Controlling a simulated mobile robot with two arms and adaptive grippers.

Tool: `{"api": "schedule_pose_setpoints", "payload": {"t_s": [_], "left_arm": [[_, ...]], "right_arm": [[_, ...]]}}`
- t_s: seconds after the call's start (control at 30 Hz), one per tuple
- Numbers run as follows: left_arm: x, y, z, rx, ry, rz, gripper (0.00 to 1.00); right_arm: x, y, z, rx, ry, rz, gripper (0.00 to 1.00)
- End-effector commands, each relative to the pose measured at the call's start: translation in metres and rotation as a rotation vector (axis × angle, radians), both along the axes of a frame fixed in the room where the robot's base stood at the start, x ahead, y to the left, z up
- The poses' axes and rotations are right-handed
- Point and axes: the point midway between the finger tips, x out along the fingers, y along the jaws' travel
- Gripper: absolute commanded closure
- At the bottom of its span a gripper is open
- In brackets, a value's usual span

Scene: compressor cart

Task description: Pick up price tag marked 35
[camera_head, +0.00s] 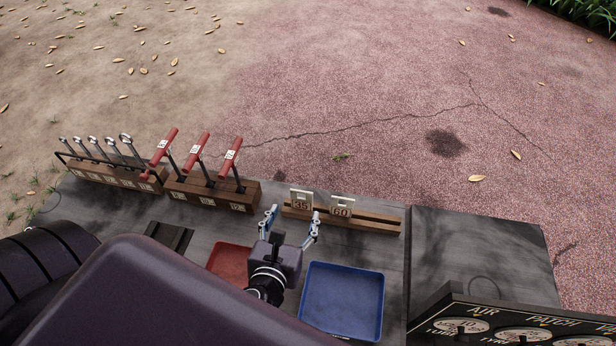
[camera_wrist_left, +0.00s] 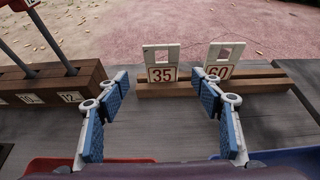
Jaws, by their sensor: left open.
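The price tag marked 35 (camera_head: 301,200) stands upright in a wooden rail (camera_head: 378,222) at the back of the cart top. My left gripper (camera_head: 292,222) is open and empty, just in front of the rail. In the left wrist view its blue-padded fingers (camera_wrist_left: 163,105) are spread wide, with the 35 tag ahead between them and not touched. A tag marked 60 (camera_head: 342,206) stands to its right, partly behind the right finger in the left wrist view. My right gripper is not in view.
A wooden block with red-handled tools (camera_head: 212,191) and a rack of metal wrenches (camera_head: 105,172) stand to the left. A red tray (camera_head: 229,262) and a blue tray (camera_head: 342,300) lie in front of the rail. A gauge panel (camera_head: 510,322) is at the lower right.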

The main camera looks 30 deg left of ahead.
Motion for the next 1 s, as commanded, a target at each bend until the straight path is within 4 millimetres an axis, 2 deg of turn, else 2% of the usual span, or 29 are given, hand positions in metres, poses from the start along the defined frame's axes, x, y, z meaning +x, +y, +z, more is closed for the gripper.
{"api": "schedule_pose_setpoints", "payload": {"t_s": [0.17,0.7,1.0], "left_arm": [[0.007,0.003,-0.003,0.012,0.004,0.001,0.39],[0.067,0.014,-0.03,0.009,0.005,0.001,0.39],[0.07,0.014,-0.032,0.008,0.004,0.001,0.41]], "right_arm": [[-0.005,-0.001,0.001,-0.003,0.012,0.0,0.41],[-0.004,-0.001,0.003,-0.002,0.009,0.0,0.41],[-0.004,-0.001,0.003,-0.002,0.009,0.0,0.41]]}}
